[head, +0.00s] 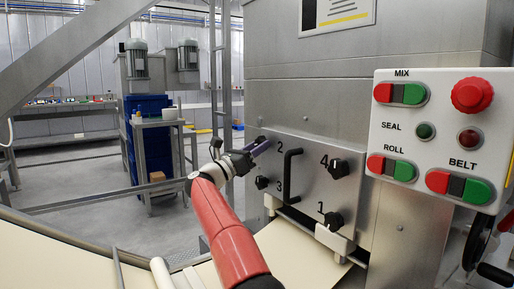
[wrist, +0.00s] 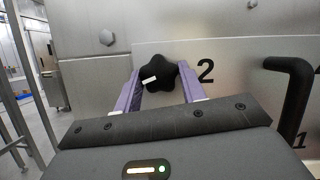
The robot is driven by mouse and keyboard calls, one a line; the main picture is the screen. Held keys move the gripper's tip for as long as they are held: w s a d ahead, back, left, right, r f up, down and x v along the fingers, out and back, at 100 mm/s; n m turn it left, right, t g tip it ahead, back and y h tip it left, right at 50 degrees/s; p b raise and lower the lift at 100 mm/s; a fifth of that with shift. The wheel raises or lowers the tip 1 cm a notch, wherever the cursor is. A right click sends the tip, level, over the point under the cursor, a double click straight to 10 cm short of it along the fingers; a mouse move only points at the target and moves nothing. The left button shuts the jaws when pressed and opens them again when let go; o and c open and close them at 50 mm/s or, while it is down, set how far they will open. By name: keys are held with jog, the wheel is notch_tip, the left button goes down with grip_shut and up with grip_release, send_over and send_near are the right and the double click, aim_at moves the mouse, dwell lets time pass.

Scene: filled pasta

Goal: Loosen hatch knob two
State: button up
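Hatch knob two (wrist: 160,73) is a black lobed knob with a white mark, in the wrist view just left of the printed "2". My gripper (wrist: 159,72) has its two purple fingers set apart, one on each side of the knob. The knob nearly fills the gap; I cannot tell whether the fingers press on it. In the head view my gripper (head: 262,145) reaches the upper left corner of the steel hatch (head: 300,205), by the "2", and hides the knob there.
Knob four (head: 339,168), knob three (head: 262,183) and knob one (head: 333,221) sit at the other hatch corners. A black bar handle (head: 289,175) stands out mid-hatch, right of my gripper. A button panel (head: 436,140) is at the right. Open floor lies left.

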jog(key=c, duration=0.5)
jog(key=shift+o, duration=0.2)
jog(key=shift+s+d+r+n+t+y, duration=0.1)
jog(key=shift+n+t+y, duration=0.6)
jog(key=shift+n, duration=1.35)
jog(key=shift+s+r+n+t+y, duration=0.1)
jog(key=shift+n+t+y, duration=0.2)
jog(key=shift+n+y, duration=1.3)
jog(key=shift+d+r+n+t+y, duration=0.1)
jog(key=shift+n+t+y, duration=0.35)
jog(key=shift+n, duration=2.1)
jog(key=shift+a+f, duration=0.1)
jog(key=o, duration=1)
jog(key=shift+c, duration=0.2)
